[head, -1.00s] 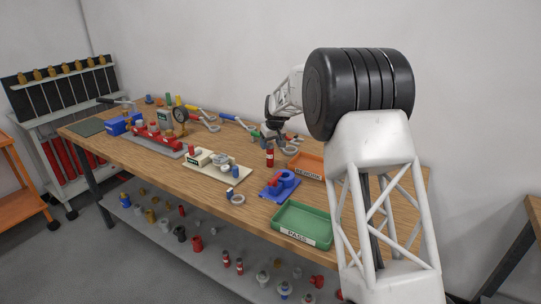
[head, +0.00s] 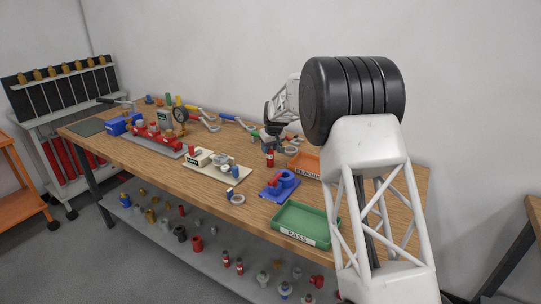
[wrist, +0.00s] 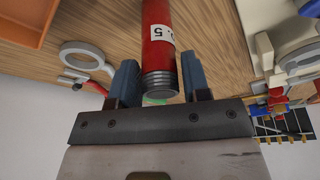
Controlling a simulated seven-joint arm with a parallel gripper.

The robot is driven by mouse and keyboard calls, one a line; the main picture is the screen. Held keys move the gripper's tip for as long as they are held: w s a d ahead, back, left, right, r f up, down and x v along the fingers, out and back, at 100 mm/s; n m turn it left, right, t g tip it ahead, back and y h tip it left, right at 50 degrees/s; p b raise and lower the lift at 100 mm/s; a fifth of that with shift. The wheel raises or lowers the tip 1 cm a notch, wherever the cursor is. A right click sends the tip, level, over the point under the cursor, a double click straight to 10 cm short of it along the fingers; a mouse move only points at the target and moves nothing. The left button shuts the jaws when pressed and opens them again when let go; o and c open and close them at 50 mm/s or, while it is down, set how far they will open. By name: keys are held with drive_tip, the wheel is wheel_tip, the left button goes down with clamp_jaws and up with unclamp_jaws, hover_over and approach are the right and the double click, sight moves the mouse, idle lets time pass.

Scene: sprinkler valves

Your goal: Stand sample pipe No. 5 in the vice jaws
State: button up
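Sample pipe No. 5, a red pipe with a white label ending in 5 (wrist: 160,36), has its threaded grey end toward the wrist camera. In the head view the red pipe (head: 269,159) looks upright at the far side of the bench. My gripper (wrist: 160,80) has its two blue-grey fingers on either side of the threaded end, with narrow gaps visible; it looks open. In the head view my gripper (head: 271,141) is just above the pipe. I cannot tell for sure which item is the vice; a blue fixture with a red part (head: 280,184) sits nearer the front edge.
An orange tray (head: 306,166) and a green PASS tray (head: 301,227) lie on the right. A beige fixture (head: 216,168), a red manifold (head: 157,140) and a blue unit (head: 122,124) stand to the left. A grey ring (head: 238,199) lies near the front edge.

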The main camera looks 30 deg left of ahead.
drive_tip(key=c, duration=0.4)
drive_tip(key=shift+r, duration=1.05)
drive_tip(key=o, duration=0.6)
drive_tip(key=shift+c, duration=0.2)
drive_tip(key=c, duration=0.6)
drive_tip(key=shift+r, duration=0.1)
drive_tip(key=shift+r, duration=1.9)
